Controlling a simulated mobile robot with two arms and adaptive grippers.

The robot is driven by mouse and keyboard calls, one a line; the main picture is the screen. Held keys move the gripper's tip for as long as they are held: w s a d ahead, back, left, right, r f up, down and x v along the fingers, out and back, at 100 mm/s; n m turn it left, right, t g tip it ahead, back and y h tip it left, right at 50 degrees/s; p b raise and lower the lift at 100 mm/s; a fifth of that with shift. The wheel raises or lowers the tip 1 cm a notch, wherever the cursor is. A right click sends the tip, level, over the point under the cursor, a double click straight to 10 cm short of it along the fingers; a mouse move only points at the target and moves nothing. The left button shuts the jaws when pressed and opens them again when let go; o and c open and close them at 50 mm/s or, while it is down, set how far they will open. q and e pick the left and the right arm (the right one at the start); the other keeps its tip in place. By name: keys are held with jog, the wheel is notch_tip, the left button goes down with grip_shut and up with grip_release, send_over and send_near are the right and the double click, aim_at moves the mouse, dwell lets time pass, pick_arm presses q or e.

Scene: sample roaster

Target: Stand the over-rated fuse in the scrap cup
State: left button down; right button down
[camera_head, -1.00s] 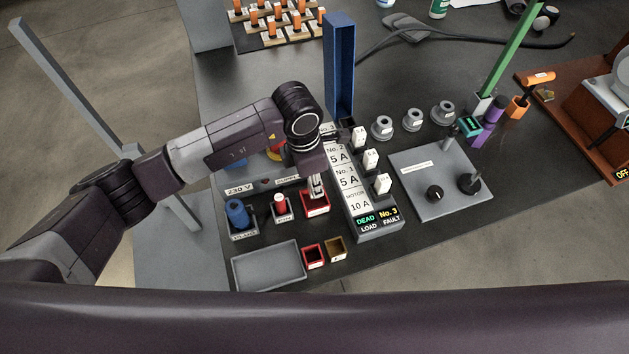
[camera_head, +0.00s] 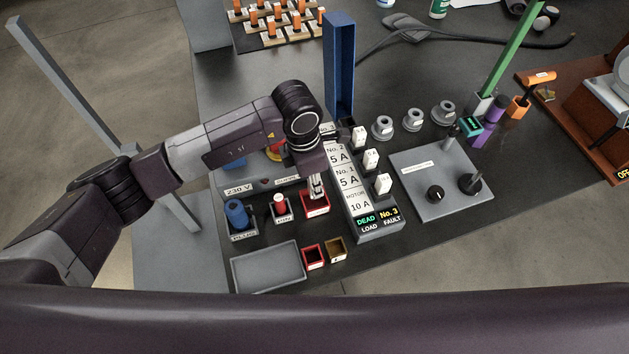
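My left gripper (camera_head: 317,188) points down over a red box with a white label (camera_head: 317,207), its tips at or just above the box's opening. The fingers look close together. Whether a fuse is between them is too small to tell. A small red cup (camera_head: 313,257) and a brown cup (camera_head: 336,249) stand nearer me, beside a grey tray (camera_head: 266,268). I cannot read which one is the scrap cup. A fuse panel (camera_head: 372,224) labelled in amps shows "DEAD", "No. 3", "LOAD" and "FAULT", with white fuse carriers (camera_head: 371,160) along its right. My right gripper is out of view.
A blue cylinder (camera_head: 237,214) and a red one (camera_head: 280,203) stand in holders left of the gripper. A tall blue channel (camera_head: 339,65) rises behind the panel. A grey box with knobs (camera_head: 440,180) is at right. The dark bench front is mostly clear.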

pick_arm(q)
jog(key=shift+f, duration=0.1)
jog(key=shift+f+b, duration=1.5)
jog(key=shift+f, duration=0.05)
jog(key=shift+s+a+f+b, duration=0.1)
jog(key=shift+a+f+b, duration=0.1)
jog(key=shift+f+b, duration=0.3)
jog(key=shift+s+a+f+b, duration=0.1)
jog(key=shift+a+f+b, duration=0.05)
jog(key=shift+f+b, duration=0.3)
jog(key=c, duration=1.7)
grip_release()
jog(key=shift+o, duration=0.2)
